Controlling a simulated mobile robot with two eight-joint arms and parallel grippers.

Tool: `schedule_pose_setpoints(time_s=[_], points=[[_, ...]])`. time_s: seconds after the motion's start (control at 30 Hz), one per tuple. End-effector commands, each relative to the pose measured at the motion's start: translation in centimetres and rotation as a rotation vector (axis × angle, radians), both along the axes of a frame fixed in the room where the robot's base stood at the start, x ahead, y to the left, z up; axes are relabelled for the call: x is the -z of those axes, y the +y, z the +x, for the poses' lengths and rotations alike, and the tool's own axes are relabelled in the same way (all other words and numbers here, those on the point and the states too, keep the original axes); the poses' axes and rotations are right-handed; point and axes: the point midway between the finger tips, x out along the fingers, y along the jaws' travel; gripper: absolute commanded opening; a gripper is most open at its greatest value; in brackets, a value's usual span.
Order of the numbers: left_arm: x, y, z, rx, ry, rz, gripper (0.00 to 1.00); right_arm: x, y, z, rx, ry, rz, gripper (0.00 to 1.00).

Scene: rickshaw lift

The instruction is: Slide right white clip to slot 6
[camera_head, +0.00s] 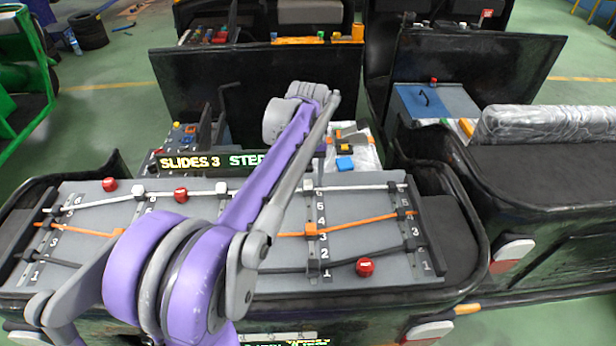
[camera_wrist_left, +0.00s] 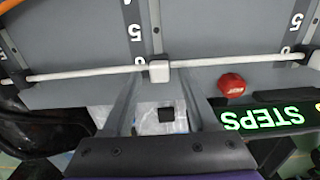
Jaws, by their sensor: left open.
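The right white clip (camera_head: 309,184) sits on the white cable (camera_head: 365,187) near the far edge of the panel (camera_head: 360,205), beside the top of its numbered rail. In the left wrist view the white clip (camera_wrist_left: 158,71) lies just ahead of my open left gripper (camera_wrist_left: 157,88), centred between its fingers. I cannot tell whether the fingers touch it. In the head view my left arm reaches over the panel and hides its own fingers. The left white clip (camera_head: 140,192) is on the left part of the cable. My right gripper is not in view.
A red knob (camera_wrist_left: 232,84) is beside the clip in the wrist view, close to the lit display (camera_wrist_left: 265,118). An orange clip (camera_head: 311,230) and a dark clip (camera_head: 313,267) sit nearer on the same rail. Another red knob (camera_head: 365,267) is at front right.

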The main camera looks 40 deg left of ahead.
Motion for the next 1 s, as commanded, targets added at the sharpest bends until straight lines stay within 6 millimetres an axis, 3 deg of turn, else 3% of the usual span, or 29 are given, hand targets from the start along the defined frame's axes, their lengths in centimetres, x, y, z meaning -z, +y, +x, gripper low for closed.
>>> schedule_pose_setpoints(time_s=[0.37, 0.8, 1.0], points=[[-0.6, -0.1, 0.0, 0.000, 0.002, -0.001, 0.60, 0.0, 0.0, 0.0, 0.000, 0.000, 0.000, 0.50], [-8.7, -0.1, -0.1, 0.000, 0.001, -0.001, 0.60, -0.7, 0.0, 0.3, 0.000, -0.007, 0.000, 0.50], [-10.6, -0.1, -0.1, 0.000, 0.001, -0.001, 0.60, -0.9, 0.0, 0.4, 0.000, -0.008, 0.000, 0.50]])
